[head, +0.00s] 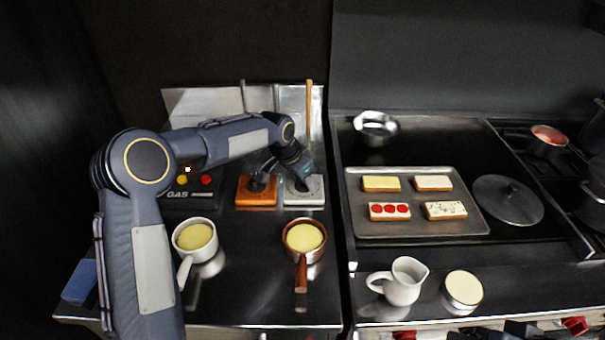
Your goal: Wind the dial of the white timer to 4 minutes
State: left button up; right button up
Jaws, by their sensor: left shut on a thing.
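The white timer (315,197) sits on the dark counter near the back wall, right of an orange timer (256,198) with a dark dial. My left gripper (302,182) reaches down from above onto the white timer and is shut on its dial. The gripper hides most of the dial, and the marks on its face are too small to read. My right gripper does not show.
A box marked GAS (188,195) stands left of the timers, partly behind my left arm. A white saucepan (194,240) and a copper-brown saucepan (304,240) stand in front. A baking tray (415,228) with topped bread slices, a white jug (404,285) and a pot lid (508,200) are to the right.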

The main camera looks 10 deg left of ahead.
pick_arm(q)
jog(key=shift+w+a+m+g+h+p, duration=0.1)
jog(key=shift+m+g+h+p, duration=0.25)
jog(key=shift+m, duration=0.75)
jog(key=shift+m+g+h+p, duration=0.25)
jog(key=shift+m+p, duration=0.2)
jog(key=shift+m, duration=0.65)
jog(key=o, duration=1)
jog(key=b+v, duration=0.1)
jog(key=v, duration=0.6)
jog(key=shift+a+r, duration=0.1)
jog(key=shift+r, duration=0.3)
